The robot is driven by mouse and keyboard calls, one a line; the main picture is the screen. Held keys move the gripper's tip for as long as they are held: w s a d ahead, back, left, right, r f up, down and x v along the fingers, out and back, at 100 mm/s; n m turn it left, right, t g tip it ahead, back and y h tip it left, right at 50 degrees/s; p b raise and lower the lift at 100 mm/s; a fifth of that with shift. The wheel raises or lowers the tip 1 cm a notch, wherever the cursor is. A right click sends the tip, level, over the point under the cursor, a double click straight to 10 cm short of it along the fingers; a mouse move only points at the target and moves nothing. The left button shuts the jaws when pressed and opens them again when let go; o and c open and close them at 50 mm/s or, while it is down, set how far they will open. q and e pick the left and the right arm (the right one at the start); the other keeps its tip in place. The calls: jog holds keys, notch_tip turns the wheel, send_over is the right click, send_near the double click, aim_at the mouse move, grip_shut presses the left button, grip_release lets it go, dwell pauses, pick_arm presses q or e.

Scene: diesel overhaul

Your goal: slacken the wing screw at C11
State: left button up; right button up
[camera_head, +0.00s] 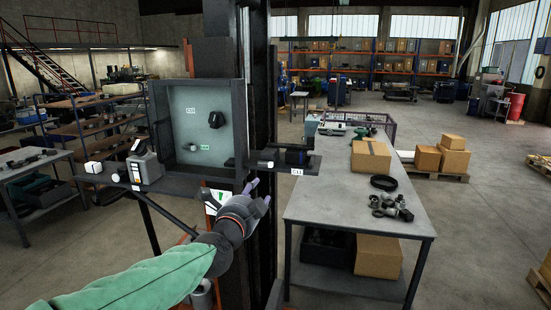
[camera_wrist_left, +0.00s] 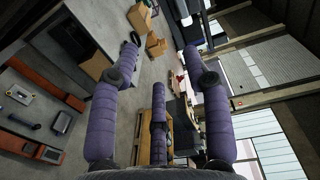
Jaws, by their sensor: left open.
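A small white label (camera_head: 297,171) on the front edge of the right shelf may read C11, but it is too small to be sure. Above it lies a dark block-shaped fitting (camera_head: 293,157) with a small knob (camera_head: 266,163) to its left. I cannot make out which part is the wing screw. My left gripper (camera_head: 261,192), with purple fingers, is below and left of that label, in front of the dark post. In the left wrist view its fingers (camera_wrist_left: 160,62) are spread with nothing between them. My right gripper is not in view.
An open grey cabinet (camera_head: 168,95) with a dark knob (camera_head: 216,119) stands left of the post. A grey device (camera_head: 146,166) sits on the left shelf. A workbench (camera_head: 335,205) with a carton (camera_head: 371,157) and dark parts stands right.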

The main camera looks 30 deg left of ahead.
aim_at(266, 164)
pick_arm(q)
jog(key=w+a+r, duration=0.1)
jog(key=w, duration=0.2)
jog(key=w+a+r, duration=0.1)
jog(key=w, duration=0.2)
jog(key=w+a+b, duration=0.1)
jog(key=w, duration=0.2)
jog(key=shift+w+r, duration=0.3)
jog(key=shift+r, duration=0.1)
grip_shut()
